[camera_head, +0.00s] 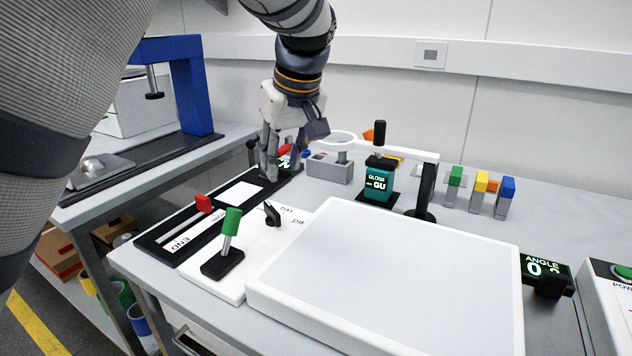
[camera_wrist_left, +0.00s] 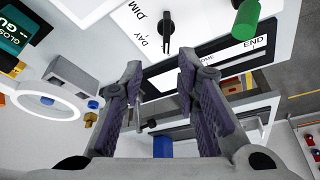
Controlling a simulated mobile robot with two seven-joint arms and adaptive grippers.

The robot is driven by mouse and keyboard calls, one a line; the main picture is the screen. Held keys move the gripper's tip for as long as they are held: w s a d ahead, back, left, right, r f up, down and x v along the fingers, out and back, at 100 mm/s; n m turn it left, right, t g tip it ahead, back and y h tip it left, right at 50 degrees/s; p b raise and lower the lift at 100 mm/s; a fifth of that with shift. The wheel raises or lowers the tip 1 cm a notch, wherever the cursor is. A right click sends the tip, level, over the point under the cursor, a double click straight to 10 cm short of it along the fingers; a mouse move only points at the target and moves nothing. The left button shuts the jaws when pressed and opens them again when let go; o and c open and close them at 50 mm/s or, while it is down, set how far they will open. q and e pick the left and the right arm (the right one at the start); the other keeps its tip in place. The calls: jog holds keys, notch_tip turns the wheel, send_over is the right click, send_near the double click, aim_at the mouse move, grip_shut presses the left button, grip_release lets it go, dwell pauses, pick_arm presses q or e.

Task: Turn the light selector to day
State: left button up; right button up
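The light selector (camera_head: 271,213) is a small black knob on a white panel (camera_head: 258,240), with DAY and DIM printed beside it. It also shows at the top of the left wrist view (camera_wrist_left: 166,36), with the labels to its left. I cannot tell which label it points at. My left gripper (camera_head: 270,172) is above the far end of the black slider strip, beyond the knob and apart from it. In the left wrist view its two fingers (camera_wrist_left: 160,85) are spread with nothing between them. My right gripper is not in view.
A green-topped lever (camera_head: 231,224) stands nearer on the same panel. A red slider knob (camera_head: 203,203) is to its left. A large white light panel (camera_head: 395,280) lies to the right. A ring magnifier (camera_head: 336,139) and teal display (camera_head: 379,184) stand behind.

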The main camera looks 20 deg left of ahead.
aim_at(272, 207)
pick_arm(q)
jog(key=x, duration=0.7)
jog(key=s+x, duration=0.1)
jog(key=x, duration=0.3)
jog(key=shift+a+f, duration=0.2)
grip_shut()
